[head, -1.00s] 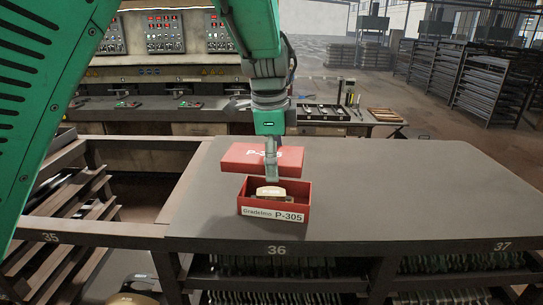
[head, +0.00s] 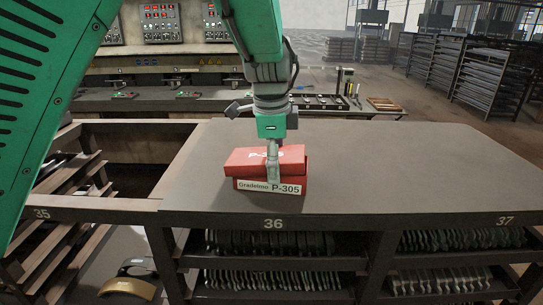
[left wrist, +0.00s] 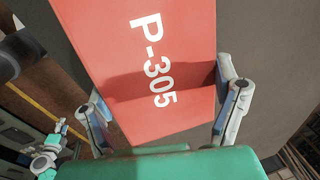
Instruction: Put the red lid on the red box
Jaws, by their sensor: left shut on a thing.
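The red lid (head: 240,161), marked P-305, is over the red box (head: 258,193) and hides its opening and contents. The lid looks slightly skewed, its left end jutting past the box; I cannot tell whether it is fully seated. The box stands on the table, its white label facing front. My left gripper (head: 273,173) points down and is shut on the lid. In the left wrist view, the lid (left wrist: 150,35) is between the two fingers (left wrist: 165,115).
The dark table (head: 420,185) is clear around the box, with more free room on the right. Shelves of brake shoes (head: 270,275) are under it. An open-framed rack stands at left. A bench with control panels (head: 165,103) is behind.

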